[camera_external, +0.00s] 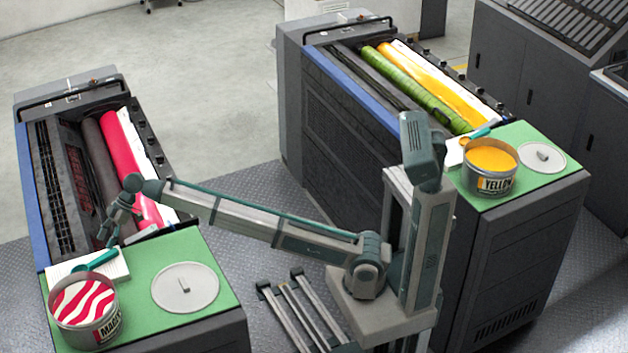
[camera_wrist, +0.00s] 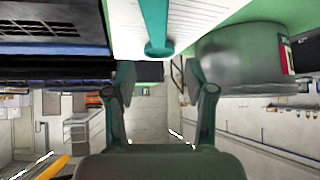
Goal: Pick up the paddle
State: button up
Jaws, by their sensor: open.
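A paddle with a teal handle (camera_external: 97,260) lies on a white pad (camera_external: 112,266) on the left machine's green top. Its handle also shows at the top of the wrist view (camera_wrist: 156,28), with the round end toward my gripper. My gripper (camera_external: 108,239) is open and empty, above and just behind the paddle. In the wrist view its two fingers (camera_wrist: 158,80) are spread apart, with the handle above the gap between them in the picture. A second teal-handled paddle (camera_external: 479,133) lies by the yellow ink can on the right machine.
An open magenta ink can (camera_external: 104,329) stands close to the paddle; its grey side (camera_wrist: 240,55) shows in the wrist view. A round grey lid (camera_external: 170,290) lies to the right. A yellow ink can (camera_external: 488,181) stands on the right machine.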

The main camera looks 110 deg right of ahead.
aim_at(95, 262)
jog(key=p+x, duration=0.2)
jog(key=x, duration=0.7)
jog(key=shift+w+r+p, duration=0.1)
jog(key=shift+p, duration=0.2)
grip_shut()
